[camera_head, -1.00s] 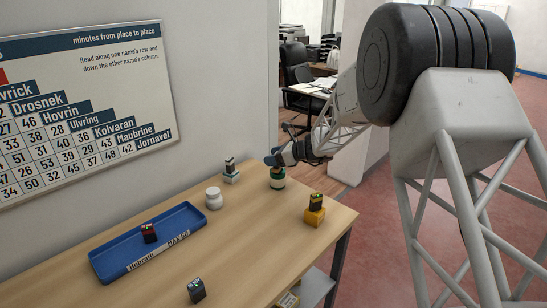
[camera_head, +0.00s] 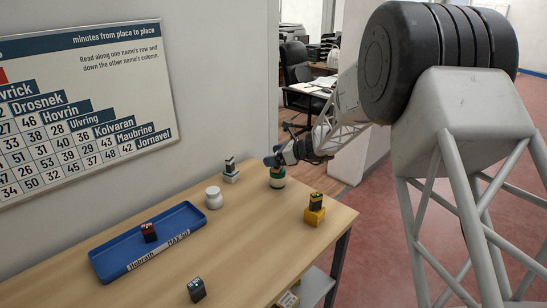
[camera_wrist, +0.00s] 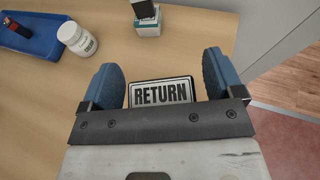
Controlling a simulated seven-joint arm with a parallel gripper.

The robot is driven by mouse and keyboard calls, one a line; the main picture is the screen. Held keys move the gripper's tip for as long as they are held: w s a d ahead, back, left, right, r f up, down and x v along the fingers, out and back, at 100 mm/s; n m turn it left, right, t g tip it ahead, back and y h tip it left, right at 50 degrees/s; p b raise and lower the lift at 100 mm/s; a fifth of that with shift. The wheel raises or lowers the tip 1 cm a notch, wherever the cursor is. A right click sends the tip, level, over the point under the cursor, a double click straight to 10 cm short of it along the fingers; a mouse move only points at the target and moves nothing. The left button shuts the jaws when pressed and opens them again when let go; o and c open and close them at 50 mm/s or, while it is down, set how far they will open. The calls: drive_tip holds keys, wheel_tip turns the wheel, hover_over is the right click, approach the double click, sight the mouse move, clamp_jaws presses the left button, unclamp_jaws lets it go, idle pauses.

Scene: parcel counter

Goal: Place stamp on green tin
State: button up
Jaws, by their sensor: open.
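The green tin (camera_head: 278,182) stands near the back right of the counter in the head view. My gripper (camera_head: 273,160) is right above it and partly hides its top. In the wrist view a black stamp with a white label reading RETURN (camera_wrist: 161,93) lies between the two blue fingers of my open gripper (camera_wrist: 160,80), with a gap on each side. The stamp seems to stand on the green tin, but their contact is hidden in both views.
A white jar (camera_head: 214,198), a pale box with a stamp on it (camera_head: 231,177) and a yellow box with a stamp on it (camera_head: 314,217) stand close by. A blue tray (camera_head: 110,268) holds a red-black stamp (camera_head: 149,232). Another dark stamp (camera_head: 197,290) stands at the front.

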drive_tip(key=v, duration=1.1)
drive_tip(key=shift+s+d, duration=0.2)
drive_tip(key=shift+d, duration=0.1)
idle(0.3)
drive_tip(key=s+r+n+g+h, duration=0.25)
drive_tip(key=s+r+n, duration=0.25)
drive_tip(key=s, duration=0.7)
drive_tip(key=s+r+n+g+h, duration=0.1)
drive_tip(key=s+r+n+h, duration=0.3)
drive_tip(key=s, duration=0.9)
drive_tip(key=s+d+n+h, duration=0.3)
drive_tip(key=s+n, duration=0.3)
drive_tip(key=s, duration=0.8)
drive_tip(key=s+d+n+t+h, duration=0.1)
drive_tip(key=s+d+n+h, duration=0.2)
drive_tip(key=s+n, duration=0.4)
drive_tip(key=s, duration=0.7)
drive_tip(key=shift+f, duration=0.35)
